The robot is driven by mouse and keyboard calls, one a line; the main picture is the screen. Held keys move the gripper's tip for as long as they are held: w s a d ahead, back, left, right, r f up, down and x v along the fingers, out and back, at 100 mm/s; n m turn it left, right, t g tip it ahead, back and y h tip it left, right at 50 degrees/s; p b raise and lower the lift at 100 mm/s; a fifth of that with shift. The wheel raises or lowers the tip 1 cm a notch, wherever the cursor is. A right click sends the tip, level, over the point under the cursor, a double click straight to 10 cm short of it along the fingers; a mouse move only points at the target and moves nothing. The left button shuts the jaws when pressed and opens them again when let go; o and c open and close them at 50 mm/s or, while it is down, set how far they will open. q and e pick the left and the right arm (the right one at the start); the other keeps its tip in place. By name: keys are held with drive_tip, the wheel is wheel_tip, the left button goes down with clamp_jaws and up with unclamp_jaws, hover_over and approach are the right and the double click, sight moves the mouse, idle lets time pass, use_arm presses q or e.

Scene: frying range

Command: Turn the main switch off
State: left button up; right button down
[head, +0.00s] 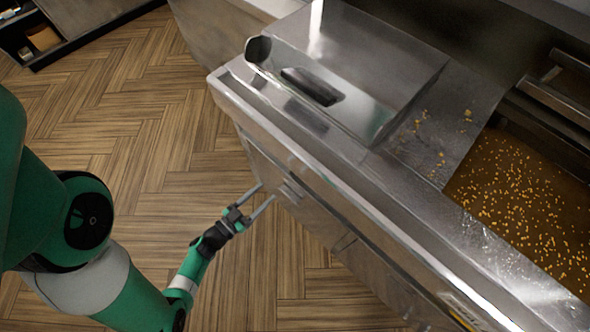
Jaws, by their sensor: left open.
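My left gripper (265,193) is open and empty, with its two fingers spread. Its fingertips are at the front panel (325,215) of the steel fryer, just left of a small protruding control (290,192). This control looks like the main switch, but it is too small to read its position. I cannot tell whether a fingertip touches the panel. My right gripper is out of view.
The fryer's top holds a steel scoop tray (375,75) with a dark slot. To its right is a vat of brown oil (520,200) with floating crumbs. Wooden floor (170,130) lies open left of the fryer. A dark shelf (40,40) stands at the far left.

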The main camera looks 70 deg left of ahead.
use_arm(q)
drive_tip(key=b+x, duration=0.3)
drive_tip(key=x, duration=0.8)
drive_tip(key=shift+w, duration=0.25)
drive_tip(key=shift+a, duration=0.1)
clamp_jaws()
